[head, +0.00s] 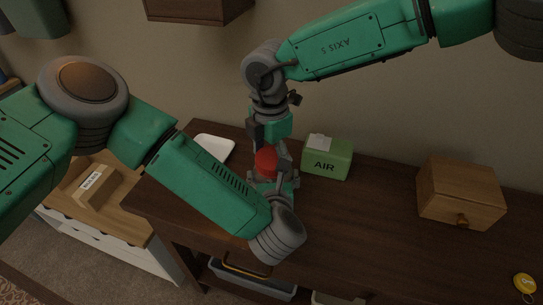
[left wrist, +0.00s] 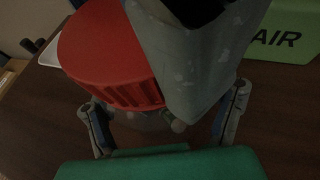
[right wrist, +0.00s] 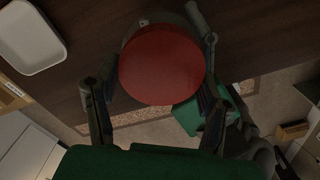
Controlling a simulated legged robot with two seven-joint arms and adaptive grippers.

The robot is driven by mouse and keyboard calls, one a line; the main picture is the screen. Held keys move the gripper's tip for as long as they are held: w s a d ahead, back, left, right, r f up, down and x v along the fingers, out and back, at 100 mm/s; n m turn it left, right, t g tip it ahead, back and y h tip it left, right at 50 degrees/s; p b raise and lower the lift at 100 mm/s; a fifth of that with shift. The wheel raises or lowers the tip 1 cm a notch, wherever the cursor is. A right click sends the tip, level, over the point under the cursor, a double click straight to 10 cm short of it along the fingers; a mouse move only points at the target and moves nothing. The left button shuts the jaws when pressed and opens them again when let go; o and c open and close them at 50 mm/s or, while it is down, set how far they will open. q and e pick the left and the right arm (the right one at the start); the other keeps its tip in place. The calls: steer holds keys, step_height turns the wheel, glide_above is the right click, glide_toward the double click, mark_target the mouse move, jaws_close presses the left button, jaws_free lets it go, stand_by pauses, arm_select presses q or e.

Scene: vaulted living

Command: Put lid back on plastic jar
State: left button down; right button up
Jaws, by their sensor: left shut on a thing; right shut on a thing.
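The round red lid (head: 265,161) is between my two grippers over the dark table. It has a ribbed edge in the left wrist view (left wrist: 105,50), and its flat top shows in the right wrist view (right wrist: 162,64). My right gripper (head: 268,146) reaches down from above and is shut on the lid. My left gripper (head: 268,177) is below, shut on the plastic jar, which is mostly hidden under the lid. A dim greyish part of the jar (left wrist: 150,120) shows under the lid. I cannot tell whether the lid is seated on the jar.
A green AIR box (head: 327,160) stands right of the grippers. A white tray (head: 214,148) lies at the left behind my left arm. A wooden drawer box (head: 460,193) and a yellow round item (head: 525,283) are farther right. The table (head: 365,225) is clear between.

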steer(key=o, duration=0.7)
steer(key=shift+r, duration=0.1)
step_height(320, 180, up, 5)
steer(key=shift+f, duration=0.1)
steer(key=shift+f, duration=0.1)
steer(key=shift+c, duration=0.4)
